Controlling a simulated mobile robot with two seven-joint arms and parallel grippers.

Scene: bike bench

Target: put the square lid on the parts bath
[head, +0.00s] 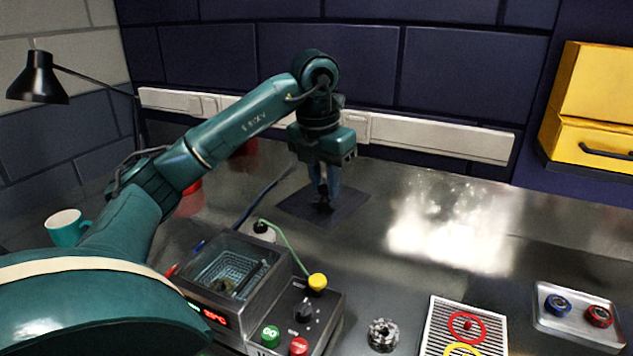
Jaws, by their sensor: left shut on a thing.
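The square lid (345,208) is a flat dark plate at the back middle of the bench. My left gripper (323,200) points down over its middle and is shut on it, seemingly at a small grip on top. I cannot tell whether the lid rests on the bench or is slightly raised. The parts bath (262,303) is a grey metal box at the front left, with a wire basket inside its uncovered opening. It has a lit red display, knobs and buttons. The lid is behind the bath and to its right, apart from it. My right gripper is not in view.
A yellow knob (317,282) with a green cable stands at the bath's right edge, and a small white bottle (264,232) behind it. A sprocket (383,335), a ringed tray (490,318) and a metal tray (572,328) lie front right. The back right bench is clear.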

